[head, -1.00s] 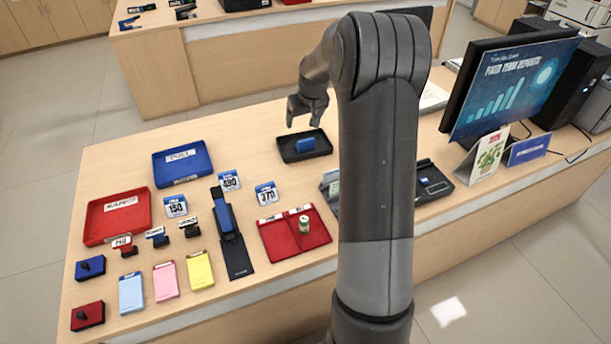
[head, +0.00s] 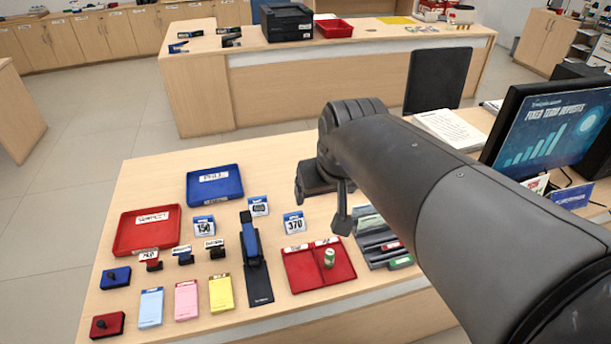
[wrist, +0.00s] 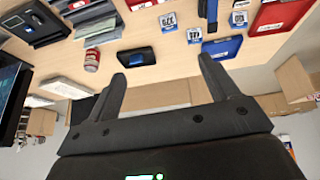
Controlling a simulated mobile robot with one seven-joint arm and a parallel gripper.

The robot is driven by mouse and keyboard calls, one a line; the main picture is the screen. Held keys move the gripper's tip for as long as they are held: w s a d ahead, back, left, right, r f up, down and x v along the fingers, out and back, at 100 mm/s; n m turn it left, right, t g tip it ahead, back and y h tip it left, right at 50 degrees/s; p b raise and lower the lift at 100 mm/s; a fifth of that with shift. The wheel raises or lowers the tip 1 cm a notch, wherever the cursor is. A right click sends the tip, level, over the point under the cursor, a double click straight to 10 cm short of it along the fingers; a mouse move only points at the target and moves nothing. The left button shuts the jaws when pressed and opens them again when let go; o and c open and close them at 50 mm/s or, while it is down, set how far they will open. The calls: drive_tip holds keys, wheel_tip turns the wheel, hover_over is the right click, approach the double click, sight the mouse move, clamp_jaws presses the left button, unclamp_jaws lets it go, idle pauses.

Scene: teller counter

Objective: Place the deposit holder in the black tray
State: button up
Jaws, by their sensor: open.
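My gripper (head: 320,210) is open and empty, above the back part of the counter. In the wrist view its two fingers (wrist: 160,72) are spread wide. Beyond the fingers, a small black tray (wrist: 128,51) with a blue piece (wrist: 137,63) lies on the counter. The blue piece looks like the deposit holder and appears to be in the tray, but it is too small to tell how it sits. A gap shows between the fingers and the tray. In the head view now, my gripper and arm hide this tray and the blue piece.
A blue tray (head: 215,186) and a red tray (head: 147,231) lie at left. A divided red tray (head: 318,266) holds a green can (head: 329,258). A monitor (head: 548,128) stands at right. A red can (wrist: 92,60) stands beside the black tray in the wrist view.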

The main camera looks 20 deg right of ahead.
drive_tip(key=s+a+f, duration=0.1)
drive_tip(key=s, duration=0.7)
drive_tip(key=shift+a+f, duration=0.15)
drive_tip(key=shift+f, duration=0.2)
